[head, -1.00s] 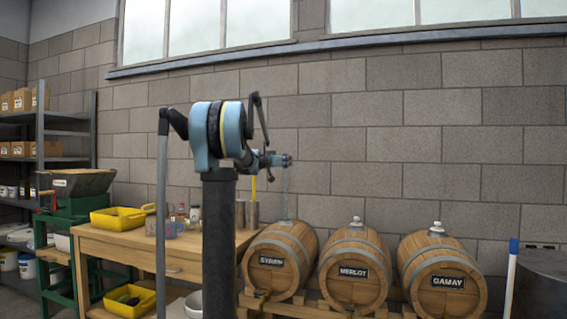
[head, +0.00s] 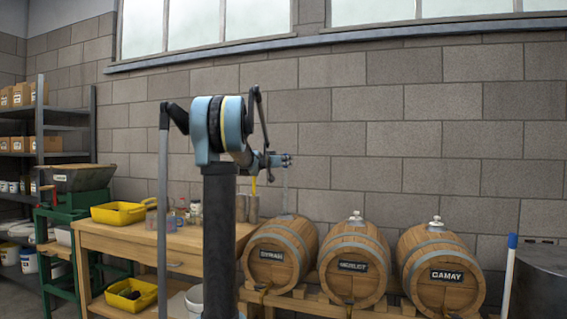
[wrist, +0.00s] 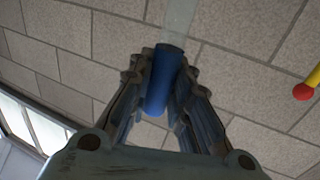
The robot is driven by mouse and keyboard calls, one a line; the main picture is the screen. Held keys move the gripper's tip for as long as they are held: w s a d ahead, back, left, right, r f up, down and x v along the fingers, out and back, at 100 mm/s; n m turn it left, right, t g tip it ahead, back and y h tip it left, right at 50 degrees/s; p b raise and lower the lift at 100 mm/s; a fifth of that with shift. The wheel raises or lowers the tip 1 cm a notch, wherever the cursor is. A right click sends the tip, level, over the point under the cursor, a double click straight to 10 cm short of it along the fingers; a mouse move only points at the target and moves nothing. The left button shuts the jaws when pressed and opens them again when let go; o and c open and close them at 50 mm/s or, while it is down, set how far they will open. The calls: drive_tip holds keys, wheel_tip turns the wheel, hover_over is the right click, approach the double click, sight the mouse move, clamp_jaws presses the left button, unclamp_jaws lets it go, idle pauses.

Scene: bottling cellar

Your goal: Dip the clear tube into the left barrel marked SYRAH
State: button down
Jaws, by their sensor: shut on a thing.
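My gripper (head: 284,160) is shut on the blue end (wrist: 163,85) of the clear tube, seen between the fingers in the wrist view. The clear tube (head: 285,190) hangs upright below the gripper in the head view, faint against the wall. The left barrel marked SYRAH (head: 290,240) lies on its side beneath it. The tube's lower end meets the outline of the barrel's top; I cannot tell whether it is inside the opening or just above or behind it.
The MERLOT barrel (head: 356,238) and GAMAY barrel (head: 440,248) lie to the right, each with a pale bung on top. A wooden bench (head: 130,236) with a yellow tray (head: 119,213) and jars stands left. A red-tipped yellow rod (wrist: 303,91) shows in the wrist view.

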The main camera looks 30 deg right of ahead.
hover_over(284, 188)
drive_tip(key=d, duration=0.1)
drive_tip(key=shift+w+d+f, duration=0.1)
drive_tip(key=shift+w+f, duration=0.1)
drive_tip(key=shift+f, duration=1.35)
drive_tip(key=shift+w+f, duration=0.15)
drive_tip(key=shift+f, duration=1.5)
drive_tip(key=shift+f, duration=3.65)
drive_tip(key=shift+r, duration=0.1)
